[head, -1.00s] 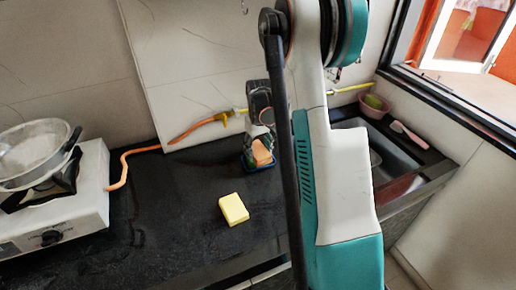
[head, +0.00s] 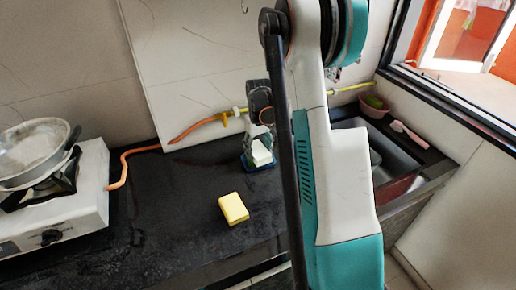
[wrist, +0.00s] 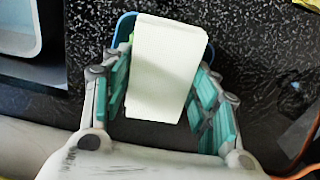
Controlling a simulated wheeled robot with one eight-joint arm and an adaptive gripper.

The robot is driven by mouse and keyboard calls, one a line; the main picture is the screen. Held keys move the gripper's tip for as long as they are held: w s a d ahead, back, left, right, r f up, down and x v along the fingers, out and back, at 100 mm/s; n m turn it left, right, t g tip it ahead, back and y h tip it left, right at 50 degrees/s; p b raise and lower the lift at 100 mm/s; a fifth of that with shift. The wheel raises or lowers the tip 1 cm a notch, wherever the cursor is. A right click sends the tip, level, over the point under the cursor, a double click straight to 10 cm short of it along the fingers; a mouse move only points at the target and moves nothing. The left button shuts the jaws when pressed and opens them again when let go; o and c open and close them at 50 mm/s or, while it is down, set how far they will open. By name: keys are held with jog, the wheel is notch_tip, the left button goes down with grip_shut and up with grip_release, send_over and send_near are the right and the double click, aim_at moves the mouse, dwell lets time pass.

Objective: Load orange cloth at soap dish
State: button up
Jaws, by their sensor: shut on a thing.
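My gripper (wrist: 166,75) is shut on a white block (wrist: 170,60), its teal finger pads on either side of it. In the head view the white block (head: 261,152) shows at the lower end of my gripper. A blue soap dish (wrist: 124,28) lies beneath the block, mostly hidden by it in the wrist view. In the head view the dish (head: 260,167) sits on the black counter. I cannot tell whether the block touches it. No orange cloth shows now.
A yellow sponge (head: 233,208) lies on the counter in front of the dish. A stove with a pan (head: 35,150) is at left, with an orange hose (head: 135,155) behind. The sink (head: 385,155) and a pink bowl (head: 374,106) are at right.

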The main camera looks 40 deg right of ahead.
aim_at(258, 149)
dwell(0.4)
jog(key=shift+r+p, duration=2.05)
jog(key=shift+r, duration=1.45)
